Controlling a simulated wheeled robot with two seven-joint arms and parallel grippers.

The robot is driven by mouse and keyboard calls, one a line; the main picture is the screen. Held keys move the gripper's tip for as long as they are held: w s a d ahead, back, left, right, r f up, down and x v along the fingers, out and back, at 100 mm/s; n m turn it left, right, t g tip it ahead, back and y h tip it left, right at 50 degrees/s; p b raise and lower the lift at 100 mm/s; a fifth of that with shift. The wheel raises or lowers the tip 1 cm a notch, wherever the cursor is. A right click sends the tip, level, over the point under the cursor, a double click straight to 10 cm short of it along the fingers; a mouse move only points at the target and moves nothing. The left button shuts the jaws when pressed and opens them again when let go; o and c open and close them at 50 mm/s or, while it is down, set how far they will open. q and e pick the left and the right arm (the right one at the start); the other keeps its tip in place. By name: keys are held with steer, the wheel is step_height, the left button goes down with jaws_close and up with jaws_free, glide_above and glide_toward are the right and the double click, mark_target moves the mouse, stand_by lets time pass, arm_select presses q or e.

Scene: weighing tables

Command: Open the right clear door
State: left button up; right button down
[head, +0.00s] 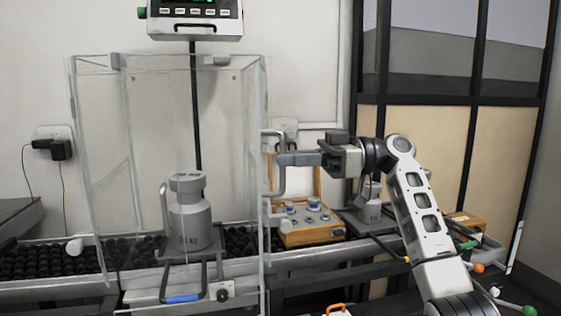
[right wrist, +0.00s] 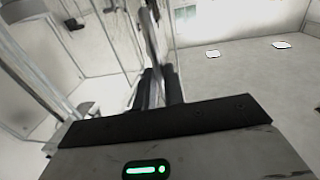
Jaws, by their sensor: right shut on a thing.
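The clear weighing enclosure (head: 160,64) stands at the left of the head view. Its right clear door (head: 256,240) shows nearly edge-on, and I cannot tell whether it is ajar. A grey bar handle (head: 281,180) sticks out from the door's right side. My right gripper (head: 284,159) reaches in from the right and is shut on the handle's upright bar. In the right wrist view its two dark fingers (right wrist: 160,88) are close together around a thin bar, with clear panels beyond. My left gripper is not in view.
A grey weight (head: 190,225) stands inside the enclosure. A wooden box (head: 305,236) of small weights and another grey weight (head: 371,197) stand to the right, behind my right arm. A scale display (head: 195,18) is above. A roller conveyor (head: 45,262) runs along the wall.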

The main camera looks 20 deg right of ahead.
steer(key=shift+w+d+r+t, duration=0.3)
steer(key=shift+d, duration=0.3)
steer(key=c, duration=1.5)
jaws_free()
steer(key=shift+w+f, duration=0.1)
steer(key=shift+w, duration=0.05)
steer(key=shift+a+f, duration=0.1)
steer(key=shift+a, duration=0.1)
steer(key=shift+f, duration=0.1)
